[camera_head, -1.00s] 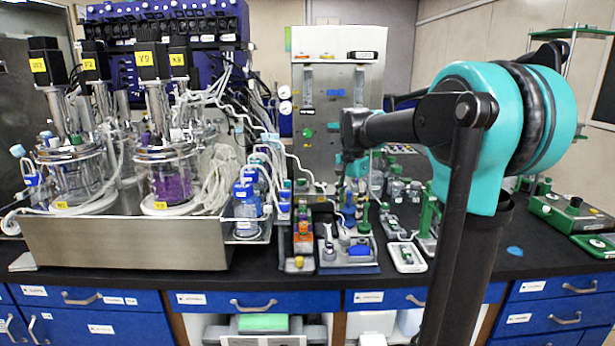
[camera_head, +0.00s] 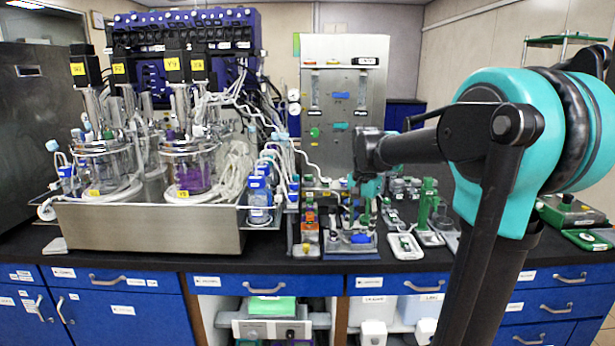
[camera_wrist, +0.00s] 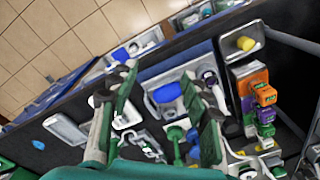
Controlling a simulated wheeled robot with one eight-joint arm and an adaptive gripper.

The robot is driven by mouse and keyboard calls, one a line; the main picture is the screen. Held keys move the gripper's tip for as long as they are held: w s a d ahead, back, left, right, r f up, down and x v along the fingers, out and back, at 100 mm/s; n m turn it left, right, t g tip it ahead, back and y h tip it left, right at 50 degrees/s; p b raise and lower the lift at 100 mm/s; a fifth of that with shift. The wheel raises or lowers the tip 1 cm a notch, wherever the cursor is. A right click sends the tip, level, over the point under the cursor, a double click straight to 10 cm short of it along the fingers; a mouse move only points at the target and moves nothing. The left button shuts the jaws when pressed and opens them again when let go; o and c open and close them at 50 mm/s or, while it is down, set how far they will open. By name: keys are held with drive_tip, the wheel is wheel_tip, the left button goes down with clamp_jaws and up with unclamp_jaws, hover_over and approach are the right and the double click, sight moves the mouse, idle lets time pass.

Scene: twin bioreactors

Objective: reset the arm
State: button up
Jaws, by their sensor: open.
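My arm reaches from the right over the black bench in the head view, with its wrist above the small racks and trays at the middle. My gripper (camera_head: 366,198) points down there, small and partly blended with the clutter. In the wrist view my gripper (camera_wrist: 160,72) has its two fingers spread apart with nothing held between them. Beyond and between the fingers lie a tray with a blue piece (camera_wrist: 168,93) and a green stand (camera_wrist: 175,138). Whether the fingers touch any of these cannot be told.
Twin bioreactors (camera_head: 188,168) stand in a steel tray (camera_head: 150,232) at left. Blue-capped bottles (camera_head: 259,200) stand beside it. A steel panel cabinet (camera_head: 343,100) rises behind my wrist. Orange and purple blocks (camera_wrist: 262,95) sit right of the fingers. Bare bench shows along the front edge.

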drive_tip(key=s+d+f+n+t, duration=0.1)
drive_tip(key=s+f+n, duration=0.3)
drive_tip(key=s+f, duration=0.5)
drive_tip(key=s+d+f+n+t, duration=0.2)
drive_tip(key=s+f+n, duration=0.2)
drive_tip(key=s+f, duration=0.5)
drive_tip(key=shift+s+d+f+t, duration=0.3)
drive_tip(key=shift+s+f, duration=0.05)
drive_tip(key=shift+s, duration=0.65)
